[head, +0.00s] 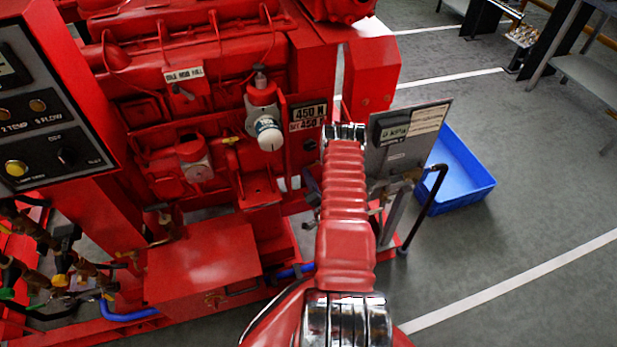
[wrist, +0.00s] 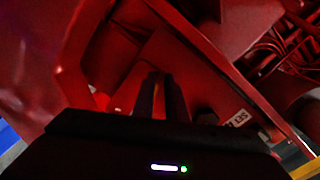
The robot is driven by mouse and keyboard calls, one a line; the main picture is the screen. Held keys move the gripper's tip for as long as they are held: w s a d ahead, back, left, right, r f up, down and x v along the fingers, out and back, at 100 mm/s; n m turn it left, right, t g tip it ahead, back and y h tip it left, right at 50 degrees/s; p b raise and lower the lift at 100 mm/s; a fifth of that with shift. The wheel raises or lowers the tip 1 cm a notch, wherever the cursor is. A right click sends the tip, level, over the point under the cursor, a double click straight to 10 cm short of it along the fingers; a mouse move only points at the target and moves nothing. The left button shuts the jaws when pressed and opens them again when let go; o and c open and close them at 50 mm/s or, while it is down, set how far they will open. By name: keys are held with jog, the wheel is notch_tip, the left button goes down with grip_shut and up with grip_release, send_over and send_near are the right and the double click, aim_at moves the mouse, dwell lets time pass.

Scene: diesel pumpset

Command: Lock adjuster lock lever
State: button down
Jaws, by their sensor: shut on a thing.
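My gripper (wrist: 160,85) shows in the wrist view as two dark fingers close together, pointing into a dim red recess of the pumpset. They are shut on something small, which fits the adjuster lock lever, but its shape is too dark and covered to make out. In the head view my arm hides the gripper and the lever. A "450 N" sign (head: 308,113) stands left of the arm's far end.
The red pumpset (head: 205,262) fills the left and middle. A white round knob (head: 269,134) stands left of the sign. A grey panel (head: 405,140) and a blue crate (head: 468,190) are right of my arm. Wires (wrist: 292,45) hang in the wrist view.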

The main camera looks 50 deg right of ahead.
jog(key=shift+r+m, duration=0.35)
jog(key=shift+m, duration=0.45)
jog(key=shift+r+m, duration=0.35)
jog(key=shift+m, duration=0.45)
jog(key=c, duration=1.8)
grip_release()
jog(key=shift+o, duration=0.2)
jog(key=shift+a, duration=0.1)
jog(key=v, duration=1.3)
jog(key=shift+s, duration=0.35)
jog(key=shift+a, duration=0.15)
